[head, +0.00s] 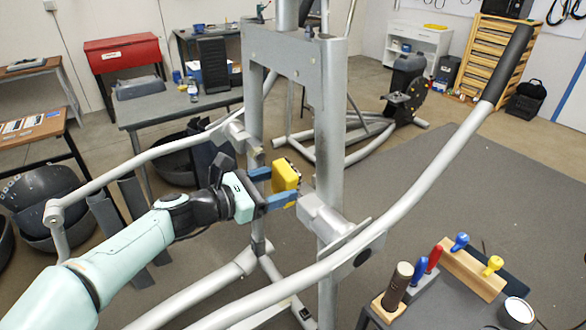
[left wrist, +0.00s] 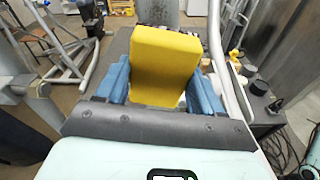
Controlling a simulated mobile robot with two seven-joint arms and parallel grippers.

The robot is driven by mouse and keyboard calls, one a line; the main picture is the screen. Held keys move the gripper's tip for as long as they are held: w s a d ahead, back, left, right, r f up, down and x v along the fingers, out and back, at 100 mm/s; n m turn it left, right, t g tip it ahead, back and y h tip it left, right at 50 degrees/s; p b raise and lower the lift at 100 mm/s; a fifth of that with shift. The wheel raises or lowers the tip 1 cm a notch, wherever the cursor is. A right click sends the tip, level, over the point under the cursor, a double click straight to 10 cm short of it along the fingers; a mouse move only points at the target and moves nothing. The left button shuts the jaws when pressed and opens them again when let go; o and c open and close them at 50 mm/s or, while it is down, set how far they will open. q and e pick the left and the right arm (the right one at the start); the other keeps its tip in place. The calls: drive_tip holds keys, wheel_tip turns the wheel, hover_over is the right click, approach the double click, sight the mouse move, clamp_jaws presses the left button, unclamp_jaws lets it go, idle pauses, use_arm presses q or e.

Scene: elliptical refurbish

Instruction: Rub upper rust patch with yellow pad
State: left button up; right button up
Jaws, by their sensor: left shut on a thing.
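The yellow pad (head: 286,176) is a thick block held between the blue fingers of my left gripper (head: 277,187). In the left wrist view, the yellow pad (left wrist: 165,62) stands up between both blue fingers, and my left gripper (left wrist: 163,90) is shut on it. In the head view the pad is just left of the grey upright post (head: 332,130) of the elliptical frame. I cannot tell whether it touches the post. I cannot make out the upper rust patch in either view. My right gripper is not in view.
A long curved handle bar (head: 430,165) crosses in front of the post on the right. A dark bench (head: 440,300) at lower right carries a wooden holder (head: 470,268) with coloured-handled tools. Another table (head: 175,108) stands behind on the left. Open floor lies at right.

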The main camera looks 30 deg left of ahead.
use_arm(q)
drive_tip(key=x, duration=0.6)
drive_tip(key=shift+w+d+r, duration=0.15)
drive_tip(key=shift+d+r, duration=0.05)
drive_tip(key=shift+r, duration=0.2)
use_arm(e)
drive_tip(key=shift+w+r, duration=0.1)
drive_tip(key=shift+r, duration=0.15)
use_arm(q)
drive_tip(key=shift+p+x, duration=0.4)
drive_tip(key=shift+x, duration=0.6)
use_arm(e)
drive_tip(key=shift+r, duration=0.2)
use_arm(q)
drive_tip(key=shift+r, duration=0.3)
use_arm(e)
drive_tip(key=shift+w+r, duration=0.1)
